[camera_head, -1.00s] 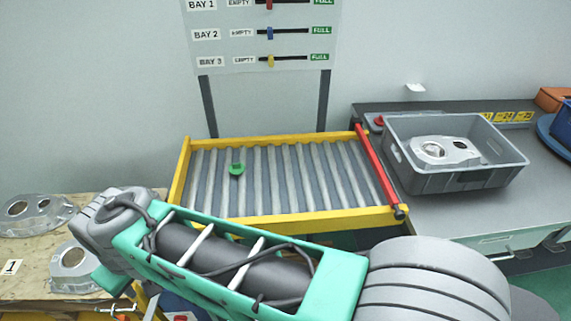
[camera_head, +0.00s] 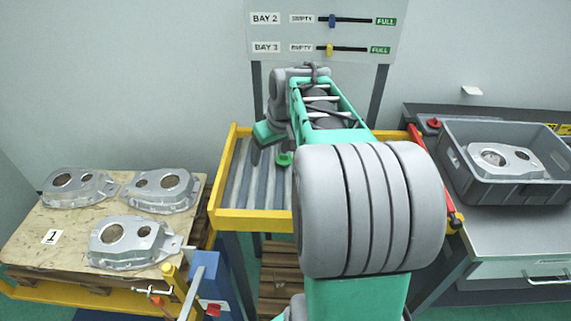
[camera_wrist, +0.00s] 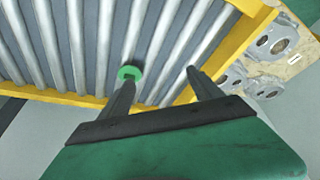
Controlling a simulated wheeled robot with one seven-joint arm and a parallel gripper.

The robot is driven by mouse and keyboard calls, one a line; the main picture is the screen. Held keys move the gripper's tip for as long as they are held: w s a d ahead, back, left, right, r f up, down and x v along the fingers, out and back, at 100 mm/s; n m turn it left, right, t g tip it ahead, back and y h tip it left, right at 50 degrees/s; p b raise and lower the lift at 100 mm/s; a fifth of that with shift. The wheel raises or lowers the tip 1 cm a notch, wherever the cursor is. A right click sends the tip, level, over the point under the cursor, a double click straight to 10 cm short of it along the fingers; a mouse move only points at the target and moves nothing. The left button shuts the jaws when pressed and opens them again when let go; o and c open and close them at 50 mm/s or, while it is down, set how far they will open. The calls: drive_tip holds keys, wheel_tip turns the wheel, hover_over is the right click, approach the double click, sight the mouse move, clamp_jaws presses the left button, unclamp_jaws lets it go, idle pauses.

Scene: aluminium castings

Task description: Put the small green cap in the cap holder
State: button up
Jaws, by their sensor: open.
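The small green cap (camera_head: 284,158) lies on the grey rollers of the yellow-framed roller tray (camera_head: 228,216). In the wrist view the cap (camera_wrist: 129,72) is a round green disc right by the tip of the left finger, which partly covers it. I cannot tell whether they touch. My gripper (camera_wrist: 161,78) is open over the rollers, with nothing seen between its fingers. In the head view my gripper (camera_head: 270,153) is above the left part of the tray, beside the cap. I cannot make out a cap holder in either view.
A red bar (camera_head: 429,165) closes the tray's right end. A grey crate (camera_head: 510,191) holding a casting stands on the right bench. A pallet (camera_head: 67,231) with several aluminium castings is at the left. A bay board (camera_head: 350,40) stands behind the tray. My arm hides the tray's middle.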

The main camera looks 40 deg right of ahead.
approach(285, 158)
drive_tip(key=f, duration=0.1)
drive_tip(key=x, duration=0.8)
drive_tip(key=shift+w, duration=0.1)
drive_tip(key=shift+r, duration=0.1)
drive_tip(key=c, duration=1.5)
